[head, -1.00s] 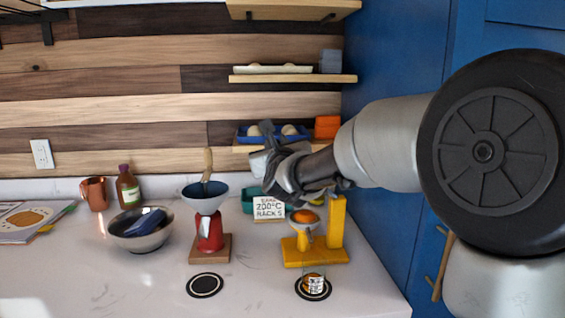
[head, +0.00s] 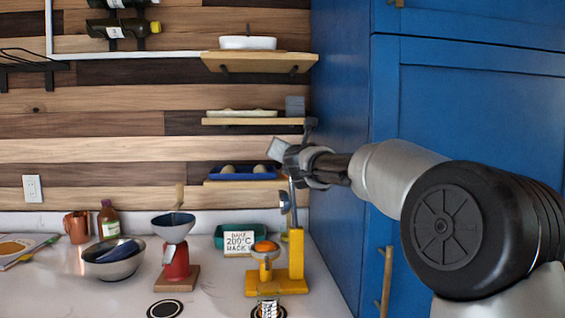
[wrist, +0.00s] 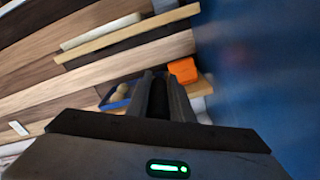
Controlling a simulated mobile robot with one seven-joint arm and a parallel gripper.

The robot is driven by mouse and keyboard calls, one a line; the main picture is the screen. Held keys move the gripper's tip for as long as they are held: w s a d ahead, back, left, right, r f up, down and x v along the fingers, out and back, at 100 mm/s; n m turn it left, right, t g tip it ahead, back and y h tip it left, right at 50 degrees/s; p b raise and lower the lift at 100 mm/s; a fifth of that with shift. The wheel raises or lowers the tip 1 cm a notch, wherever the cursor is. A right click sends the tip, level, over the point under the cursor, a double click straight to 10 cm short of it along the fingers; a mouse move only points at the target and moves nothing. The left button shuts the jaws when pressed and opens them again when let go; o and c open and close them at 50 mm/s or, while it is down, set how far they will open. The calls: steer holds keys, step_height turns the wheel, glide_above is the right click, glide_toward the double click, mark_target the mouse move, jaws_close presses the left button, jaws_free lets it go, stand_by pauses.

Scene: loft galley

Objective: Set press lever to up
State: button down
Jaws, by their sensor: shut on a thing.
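The yellow citrus press (head: 296,262) stands on the counter at the right, with an orange half (head: 265,246) on its cup. Its grey lever (head: 292,190) rises nearly upright from the top of the yellow post. A rounded grey press head (head: 284,203) hangs beside the lever. My gripper (head: 284,153) is at the lever's upper end, above the post, and is shut on it. In the wrist view, my dark fingers (wrist: 160,97) are close together and the lever between them cannot be made out.
Wall shelves with a blue egg tray (head: 245,173) are close behind my gripper. A tall blue cabinet (head: 338,130) stands to the right. A red grinder (head: 176,262), a metal bowl (head: 112,268) and a white sign (head: 239,243) stand on the counter.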

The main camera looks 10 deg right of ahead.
steer(key=shift+d+f, duration=0.1)
steer(key=shift+d, duration=0.8)
steer(key=shift+f, duration=0.1)
steer(key=c, duration=1.6)
jaws_free()
steer(key=shift+w, duration=0.1)
steer(key=shift+b, duration=0.3)
steer(key=s+b, duration=0.3)
steer(key=s, duration=1.4)
steer(key=shift+s, duration=0.25)
